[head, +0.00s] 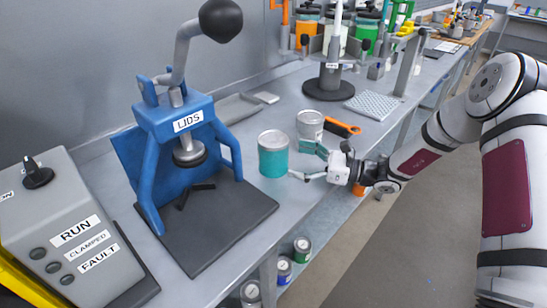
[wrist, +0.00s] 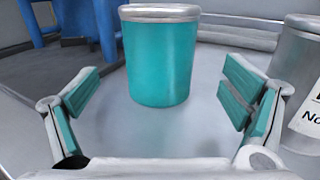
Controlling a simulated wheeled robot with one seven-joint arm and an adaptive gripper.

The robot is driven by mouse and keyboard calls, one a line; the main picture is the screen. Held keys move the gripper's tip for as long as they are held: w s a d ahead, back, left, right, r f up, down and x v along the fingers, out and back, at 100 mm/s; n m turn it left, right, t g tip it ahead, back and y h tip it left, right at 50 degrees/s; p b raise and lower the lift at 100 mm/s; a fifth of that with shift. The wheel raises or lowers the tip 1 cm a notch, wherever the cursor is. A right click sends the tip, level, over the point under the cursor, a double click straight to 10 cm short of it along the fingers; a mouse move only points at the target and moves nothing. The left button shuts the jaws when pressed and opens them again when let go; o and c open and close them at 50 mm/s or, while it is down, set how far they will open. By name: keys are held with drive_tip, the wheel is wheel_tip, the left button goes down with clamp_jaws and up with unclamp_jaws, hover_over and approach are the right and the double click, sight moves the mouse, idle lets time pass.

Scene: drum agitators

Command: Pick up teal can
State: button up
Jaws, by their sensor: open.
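The teal can (head: 273,158) stands upright on the grey bench, just right of the blue lid press, with a silver lid and rim. In the wrist view the teal can (wrist: 160,60) stands ahead, centred between the fingers and beyond their tips. My gripper (head: 301,163) is open and empty, low over the bench at the can's right. In the wrist view my gripper (wrist: 160,95) has its teal-padded fingers spread wide, and neither visibly touches the can.
A silver can (head: 309,125) stands close behind my gripper; its labelled side shows at the right of the wrist view (wrist: 300,85). The blue press (head: 172,115) marked LIDS stands left. An orange-handled tool (head: 342,127) lies behind. The bench's front edge is near.

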sight(275, 153)
drive_tip(key=shift+p+x, duration=0.4)
drive_tip(key=shift+x, duration=3.05)
drive_tip(key=shift+c, duration=0.3)
drive_tip(key=c, duration=1.4)
drive_tip(key=shift+c, duration=0.9)
drive_tip(key=shift+r, duration=0.25)
